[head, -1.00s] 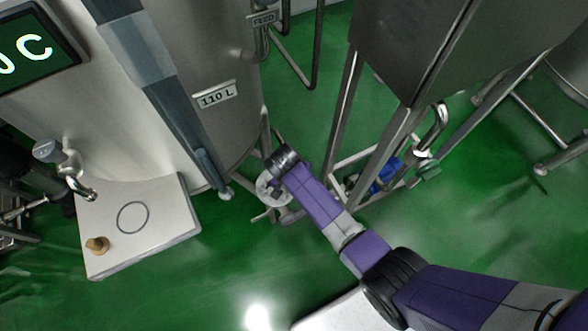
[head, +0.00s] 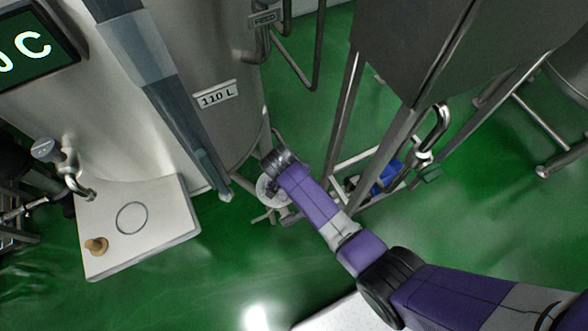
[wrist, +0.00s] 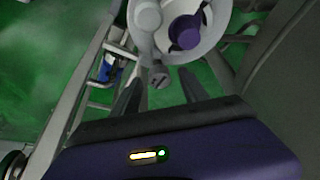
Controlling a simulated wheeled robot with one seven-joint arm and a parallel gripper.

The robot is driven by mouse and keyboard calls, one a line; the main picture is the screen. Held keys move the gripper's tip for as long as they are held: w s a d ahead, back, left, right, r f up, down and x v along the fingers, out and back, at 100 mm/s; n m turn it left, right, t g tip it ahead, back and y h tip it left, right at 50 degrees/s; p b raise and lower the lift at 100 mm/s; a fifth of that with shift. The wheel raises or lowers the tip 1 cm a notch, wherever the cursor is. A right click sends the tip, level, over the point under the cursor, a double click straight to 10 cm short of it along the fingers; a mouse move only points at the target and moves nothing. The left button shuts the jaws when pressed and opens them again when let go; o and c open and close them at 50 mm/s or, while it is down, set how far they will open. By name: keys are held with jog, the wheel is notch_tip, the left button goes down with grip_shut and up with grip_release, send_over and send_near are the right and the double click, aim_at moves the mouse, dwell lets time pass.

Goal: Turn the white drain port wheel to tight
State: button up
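A white round plate (head: 266,190) shows low beside the tank in the head view, partly hidden behind my wrist. In the wrist view the white plate (wrist: 208,47) carries a purple lobed knob (wrist: 186,31) and a pale round part (wrist: 147,15) at its left. The pale part may be the white drain port wheel; its marking is not readable. A small grey knob (wrist: 160,78) sits below the plate. My gripper (wrist: 160,85) has two dark fingers apart, on either side of the grey knob's picture position. I see nothing held; contact cannot be told.
A steel frame leg (head: 343,115) and a blue part (head: 386,177) are to the right. Green floor is open in front.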

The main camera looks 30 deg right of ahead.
jog(key=shift+r, duration=0.1)
jog(key=v, duration=0.7)
jog(key=shift+s+r, duration=0.15)
jog(key=shift+r, duration=0.1)
jog(key=shift+a, duration=0.15)
dwell(0.4)
jog(key=w+a+r+n+t+y, duration=0.25)
jog(key=w+r+n+t, duration=0.2)
jog(key=w, duration=0.25)
jog(key=s+a+r+n+t+y, duration=0.1)
jog(key=s+a+r+n+t, duration=0.1)
jog(key=s+r+t, duration=0.25)
jog(key=s+d+r+n+t, duration=0.1)
jog(key=s+r, duration=0.4)
jog(key=s, duration=0.6)
jog(key=s+d+r+t, duration=0.1)
jog(key=s+d+r, duration=0.2)
jog(key=s, duration=0.9)
jog(key=s+d+r+n, duration=0.1)
jog(key=s+d+r, duration=0.2)
jog(key=s+r, duration=0.6)
jog(key=shift+s+n+t, duration=0.35)
jog(key=shift+s+t, duration=0.05)
jog(key=shift+s, duration=0.8)
